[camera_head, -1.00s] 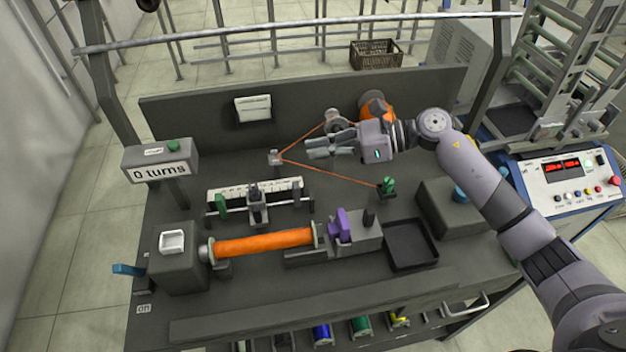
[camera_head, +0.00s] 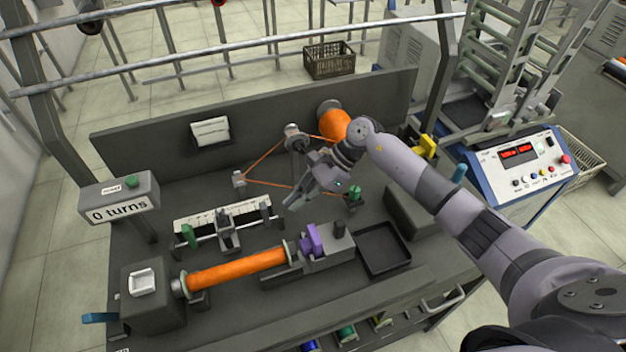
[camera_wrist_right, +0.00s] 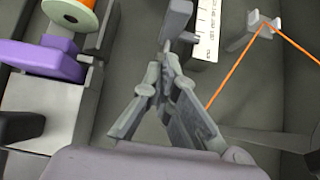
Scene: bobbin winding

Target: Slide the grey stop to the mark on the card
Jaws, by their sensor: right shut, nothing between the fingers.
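The white card (camera_head: 185,226) with printed marks stands behind the rail on the bench. A green stop (camera_head: 189,236) is near the rail's left end. The grey stop (camera_head: 265,207) is near its right end, and a dark grey carriage (camera_head: 228,238) is between them. My right gripper (camera_head: 291,204) is shut and empty, above the bench just right of the grey stop. In the right wrist view the shut fingertips (camera_wrist_right: 163,68) point toward the grey stop (camera_wrist_right: 176,18) and the card (camera_wrist_right: 207,32); contact cannot be told. My left gripper is out of view.
An orange thread (camera_head: 272,187) runs from the guide to the green-topped post (camera_head: 354,195), close to my right gripper. The orange bobbin (camera_head: 240,270) and purple clamp (camera_head: 313,240) are in front. A black tray (camera_head: 383,250) is at right.

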